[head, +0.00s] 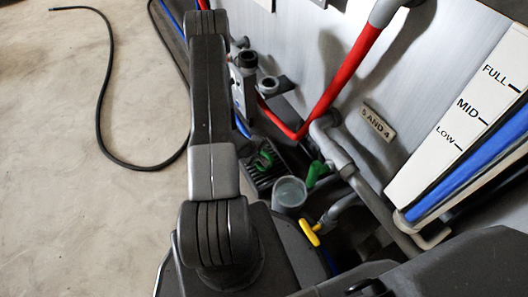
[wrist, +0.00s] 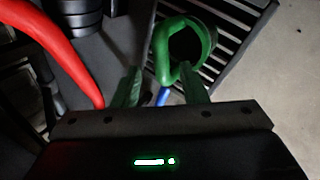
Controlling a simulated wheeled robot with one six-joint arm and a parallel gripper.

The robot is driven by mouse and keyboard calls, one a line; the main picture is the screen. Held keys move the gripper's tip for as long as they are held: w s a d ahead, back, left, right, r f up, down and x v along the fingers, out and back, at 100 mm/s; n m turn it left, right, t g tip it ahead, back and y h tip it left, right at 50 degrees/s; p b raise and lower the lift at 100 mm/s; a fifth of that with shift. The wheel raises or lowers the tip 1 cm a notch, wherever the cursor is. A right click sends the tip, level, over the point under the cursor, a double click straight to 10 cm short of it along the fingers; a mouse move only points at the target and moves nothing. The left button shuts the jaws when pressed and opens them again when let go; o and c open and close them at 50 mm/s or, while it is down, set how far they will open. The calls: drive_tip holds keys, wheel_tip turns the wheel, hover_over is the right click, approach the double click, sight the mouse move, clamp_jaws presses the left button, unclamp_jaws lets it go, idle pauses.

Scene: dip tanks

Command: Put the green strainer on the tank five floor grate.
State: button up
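The green strainer (head: 264,160) shows in the head view as a small green loop at the dark slatted floor grate (head: 258,180). In the wrist view the strainer (wrist: 205,38) is a round green cup with a dark opening and a curved handle. It overlaps the slats of the grate (wrist: 234,36); I cannot tell how firmly it rests there. My gripper (wrist: 160,78) has its two dark green fingers apart, with the strainer just beyond the tips and nothing clearly clamped. In the head view my gripper is not clearly seen behind my arm.
A red pipe (head: 345,80) runs down the tank wall and shows in the wrist view (wrist: 55,45). A grey open-topped cup (head: 289,193), a green handle (head: 316,173) and a yellow valve handle (head: 309,233) stand close by. A black hose (head: 103,95) lies on otherwise clear floor.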

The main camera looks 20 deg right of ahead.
drive_tip(key=p+v, duration=0.2)
drive_tip(key=v, duration=0.5)
drive_tip(key=shift+a+r, duration=0.1)
drive_tip(key=shift+r, duration=0.05)
